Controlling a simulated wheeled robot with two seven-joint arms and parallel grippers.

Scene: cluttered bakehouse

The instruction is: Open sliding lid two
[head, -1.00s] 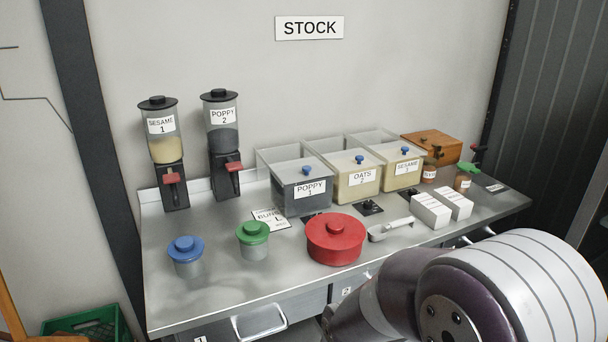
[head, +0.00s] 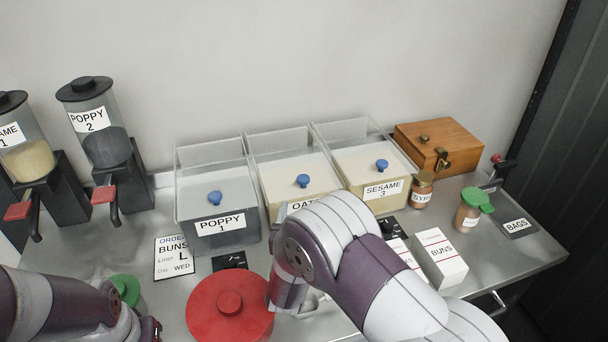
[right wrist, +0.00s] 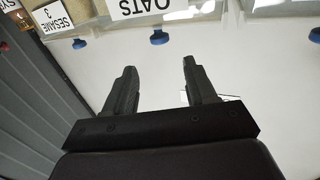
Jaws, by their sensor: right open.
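The middle bin, labelled OATS, has a clear sliding lid with a blue knob (head: 303,181). The lid looks closed, the knob standing toward the front of the bin. Its label is partly hidden by my right arm. My right gripper (right wrist: 158,70) is open and empty in the right wrist view. The OATS label (right wrist: 137,5) and a blue knob (right wrist: 158,37) show upside down beyond its fingertips, apart from them. In the head view my right wrist hides the fingers, in front of the bins. My left arm is at the lower left; its jaws cannot be made out.
The POPPY 1 bin (head: 219,233) and SESAME 3 bin (head: 365,179) flank the OATS bin. A red lidded pot (head: 229,309), white cartons (head: 441,258), jars (head: 468,212) and a wooden box (head: 438,143) crowd the counter. Two dispensers (head: 104,146) stand left.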

